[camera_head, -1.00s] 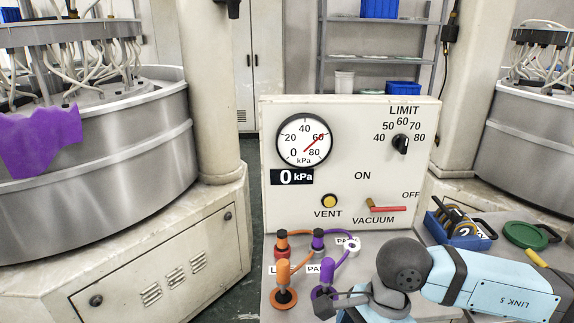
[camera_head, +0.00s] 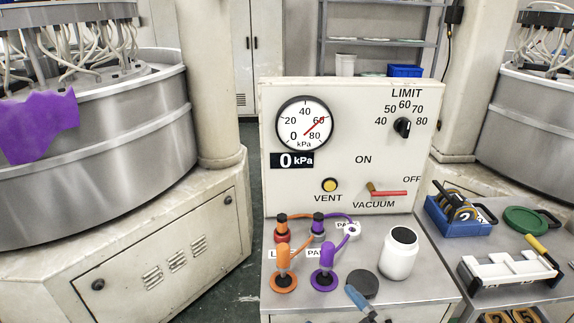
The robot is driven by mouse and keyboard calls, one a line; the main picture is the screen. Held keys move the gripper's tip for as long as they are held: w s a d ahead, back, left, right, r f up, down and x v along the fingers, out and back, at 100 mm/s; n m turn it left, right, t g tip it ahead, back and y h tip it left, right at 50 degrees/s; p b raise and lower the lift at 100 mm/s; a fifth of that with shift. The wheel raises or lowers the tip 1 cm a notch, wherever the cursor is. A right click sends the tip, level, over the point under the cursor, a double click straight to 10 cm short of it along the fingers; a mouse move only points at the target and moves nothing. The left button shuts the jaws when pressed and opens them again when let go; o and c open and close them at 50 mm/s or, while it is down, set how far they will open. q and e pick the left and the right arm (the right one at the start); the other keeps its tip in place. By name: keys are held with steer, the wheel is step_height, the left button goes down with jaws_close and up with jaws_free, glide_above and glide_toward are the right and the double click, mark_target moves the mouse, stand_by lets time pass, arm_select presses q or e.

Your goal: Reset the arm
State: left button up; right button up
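Neither of my grippers shows clearly in the head view, and no arm link crosses the bench. A small blue-and-dark piece (camera_head: 357,299) shows at the bottom edge; I cannot tell what it is. The control panel (camera_head: 346,178) faces me, with its gauge needle near 60 and its display at 0 kPa. An orange-handled tool (camera_head: 284,260) and a purple-handled tool (camera_head: 326,257) stand upright on the bench. A white jar (camera_head: 398,254) stands open beside a dark disc (camera_head: 362,284).
A blue holder (camera_head: 457,225), a green round item (camera_head: 524,220) and a white tray (camera_head: 500,273) sit on the right bench. A purple cloth (camera_head: 38,126) hangs over the large metal drum (camera_head: 120,165). A pillar (camera_head: 210,85) stands left of the panel.

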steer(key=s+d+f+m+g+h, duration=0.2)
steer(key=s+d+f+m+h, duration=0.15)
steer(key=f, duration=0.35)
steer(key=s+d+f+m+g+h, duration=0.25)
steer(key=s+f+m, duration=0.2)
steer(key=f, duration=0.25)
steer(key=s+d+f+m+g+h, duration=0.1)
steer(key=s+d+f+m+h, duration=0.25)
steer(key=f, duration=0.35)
arm_select(q)
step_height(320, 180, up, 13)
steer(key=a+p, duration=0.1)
steer(key=p, duration=1.3)
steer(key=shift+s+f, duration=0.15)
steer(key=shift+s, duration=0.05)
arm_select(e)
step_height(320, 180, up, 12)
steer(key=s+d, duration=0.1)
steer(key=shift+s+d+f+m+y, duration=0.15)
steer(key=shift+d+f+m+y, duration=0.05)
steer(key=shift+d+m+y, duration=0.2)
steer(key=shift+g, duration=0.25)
